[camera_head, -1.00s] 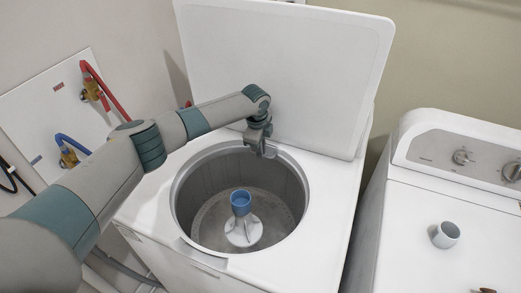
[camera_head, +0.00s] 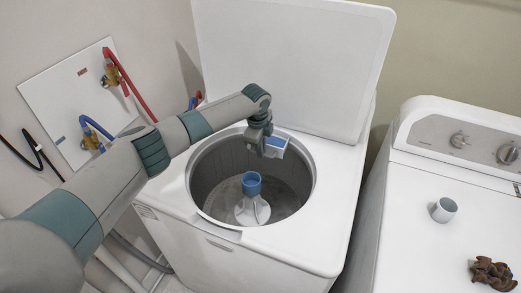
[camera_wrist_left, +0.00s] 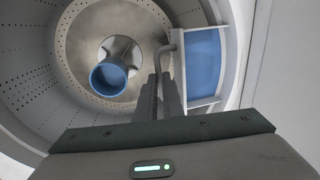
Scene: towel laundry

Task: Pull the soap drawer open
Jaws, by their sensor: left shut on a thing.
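The soap drawer (camera_head: 277,143) sticks out at the back rim of the washer's opening, and its blue inside shows. In the left wrist view the drawer (camera_wrist_left: 203,62) is a white-edged tray with a blue floor, right of the fingers. Its grey bar handle (camera_wrist_left: 161,50) runs down between the fingers. My left gripper (camera_head: 264,146) is shut on this handle, and the fingers show close together in the wrist view (camera_wrist_left: 161,88). They hide part of the handle. My right gripper is not in view.
The washer's raised lid (camera_head: 290,60) stands behind the drawer. The open drum with a blue-topped agitator (camera_head: 252,190) lies below the gripper.

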